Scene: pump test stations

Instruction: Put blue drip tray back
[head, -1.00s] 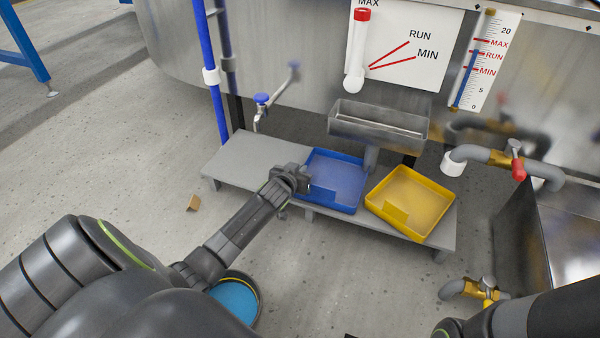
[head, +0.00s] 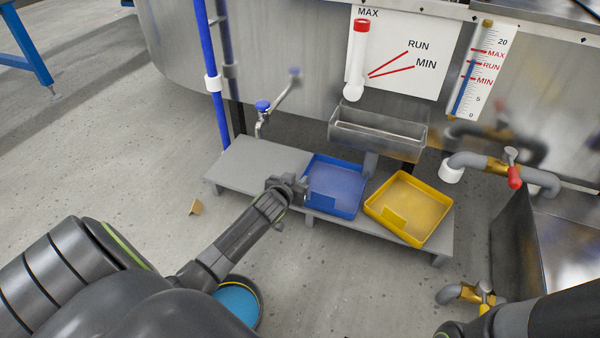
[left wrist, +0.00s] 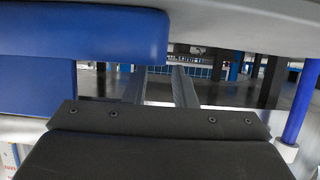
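The blue drip tray (head: 337,190) lies on the low grey shelf (head: 255,160), to the left of the yellow tray. My left gripper (head: 299,188) is at the tray's left side, close to its wall; I cannot tell whether they touch. In the left wrist view, blue tray wall (left wrist: 85,35) fills the upper left and hides part of one finger. The left gripper's two fingers (left wrist: 160,88) stand apart, with background showing between them. My right arm shows at the lower right of the head view; its gripper is out of view.
A yellow tray (head: 424,200) lies turned on the shelf's right part. A metal trough (head: 378,133) hangs above the shelf. A blue pole (head: 208,70) and a blue-handled tap (head: 262,107) stand behind left. A pipe with a red valve (head: 513,177) is at right.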

